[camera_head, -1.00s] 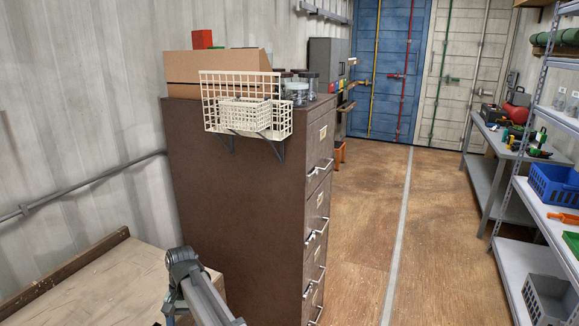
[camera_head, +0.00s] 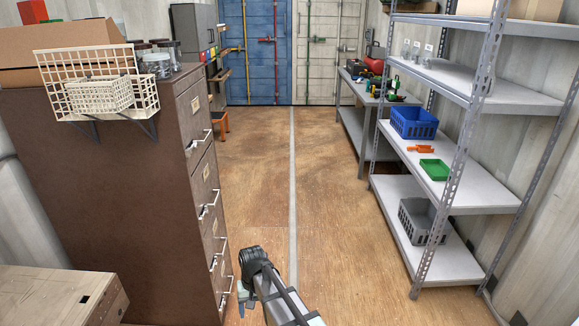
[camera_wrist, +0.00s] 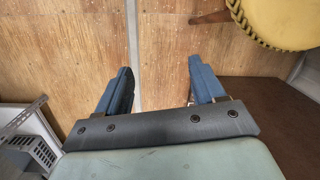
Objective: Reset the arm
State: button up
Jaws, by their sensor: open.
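My gripper (camera_wrist: 160,78) shows in the wrist view with its two blue fingers spread wide apart. It is open, and nothing is between the fingers. Plain wooden floor shows behind the gap. In the head view, part of my grey arm (camera_head: 283,299) rises from the bottom edge, over the floor and right of the brown drawer cabinet (camera_head: 115,200). The fingers are not clear in that view.
The cabinet stands close on the left, with a white wire basket (camera_head: 95,98) on its side. A metal shelf (camera_head: 470,187) stands at right, with a blue crate (camera_head: 414,123) and a grey crate (camera_head: 421,221). The wooden floor (camera_head: 330,200) between is clear. A yellow round thing (camera_wrist: 282,18) shows in the wrist view.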

jog(key=s+d+f+m+t, duration=0.1)
jog(key=s+d+f, duration=0.15)
jog(key=d, duration=1.15)
jog(key=s+d+f+m, duration=0.2)
jog(key=d+f, duration=0.1)
jog(key=d, duration=1.2)
jog(key=s+f+g, duration=0.3)
jog(key=s+f, duration=0.7)
jog(key=s, duration=0.5)
jog(key=s+f+g, duration=0.3)
jog(key=s+f, duration=0.7)
jog(key=s, duration=0.5)
jog(key=shift+a+f, duration=0.15)
jog(key=shift+a, duration=0.05)
